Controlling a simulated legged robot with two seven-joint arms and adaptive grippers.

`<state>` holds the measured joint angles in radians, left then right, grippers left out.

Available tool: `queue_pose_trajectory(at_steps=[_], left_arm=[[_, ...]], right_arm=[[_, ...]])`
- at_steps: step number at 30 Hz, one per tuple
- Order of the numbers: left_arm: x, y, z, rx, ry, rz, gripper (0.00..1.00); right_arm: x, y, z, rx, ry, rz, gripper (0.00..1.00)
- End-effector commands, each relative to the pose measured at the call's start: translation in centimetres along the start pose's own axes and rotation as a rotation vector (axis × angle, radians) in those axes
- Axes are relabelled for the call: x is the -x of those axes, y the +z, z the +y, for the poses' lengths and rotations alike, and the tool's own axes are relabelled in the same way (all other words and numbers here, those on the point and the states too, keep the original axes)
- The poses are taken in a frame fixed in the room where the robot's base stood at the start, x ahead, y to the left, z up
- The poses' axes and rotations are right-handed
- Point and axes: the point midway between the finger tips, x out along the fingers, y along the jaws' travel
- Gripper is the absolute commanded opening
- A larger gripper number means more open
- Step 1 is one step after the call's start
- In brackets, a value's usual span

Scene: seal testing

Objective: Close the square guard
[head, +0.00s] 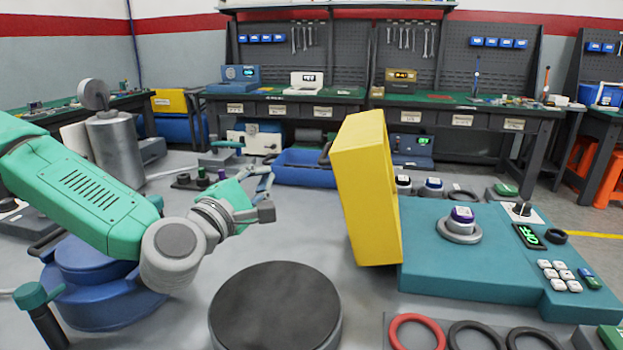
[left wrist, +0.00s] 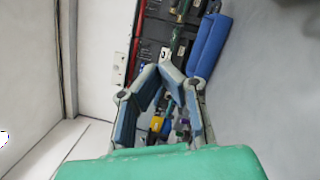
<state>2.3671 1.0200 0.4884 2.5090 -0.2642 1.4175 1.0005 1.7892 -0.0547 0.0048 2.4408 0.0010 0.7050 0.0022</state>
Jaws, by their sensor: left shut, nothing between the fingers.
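The yellow square guard (head: 365,190) stands up, tilted slightly, at the left edge of the teal test box (head: 430,250). A purple-topped round part (head: 461,222) sits uncovered on the box, to the right of the guard. My left gripper (head: 265,190) is left of the guard, apart from it, shut and empty. In the left wrist view its blue-grey fingers (left wrist: 166,72) come together with nothing between them. The guard is not seen in the left wrist view. My right gripper is not in view.
A dark round disc (head: 275,305) stands in front of my left gripper. A metal cylinder (head: 122,150) and a blue round container (head: 95,285) are at the left. Red and black rings (head: 417,332) lie at the front right. Open grey surface lies between gripper and guard.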

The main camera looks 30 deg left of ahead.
Motion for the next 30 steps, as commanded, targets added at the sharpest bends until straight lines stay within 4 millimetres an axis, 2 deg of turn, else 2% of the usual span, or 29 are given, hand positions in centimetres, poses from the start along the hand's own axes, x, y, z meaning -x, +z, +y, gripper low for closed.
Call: queue_pose_trajectory(at_steps=[1,6,13,17,27,28,30], left_arm=[[0.2,-0.4,-1.3,-0.002,0.000,-0.002,0.00],[0.4,-0.8,-3.2,-0.007,0.001,-0.004,0.00],[-0.2,-1.1,-3.7,-0.008,0.002,-0.004,0.00],[-2.2,-1.5,-3.6,-0.004,0.003,-0.003,0.00],[-9.4,-1.4,-3.7,-0.005,0.002,-0.003,0.00],[-9.9,-1.3,-3.7,-0.006,0.003,-0.003,0.00],[-9.9,0.5,-3.7,-0.008,0.000,-0.010,0.00]], right_arm=[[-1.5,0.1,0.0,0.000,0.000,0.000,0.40],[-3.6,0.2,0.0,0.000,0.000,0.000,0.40],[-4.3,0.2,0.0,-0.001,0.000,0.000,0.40],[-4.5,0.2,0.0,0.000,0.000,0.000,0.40],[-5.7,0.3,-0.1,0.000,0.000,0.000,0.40],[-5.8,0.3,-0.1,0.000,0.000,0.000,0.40],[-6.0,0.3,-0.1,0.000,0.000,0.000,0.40]])
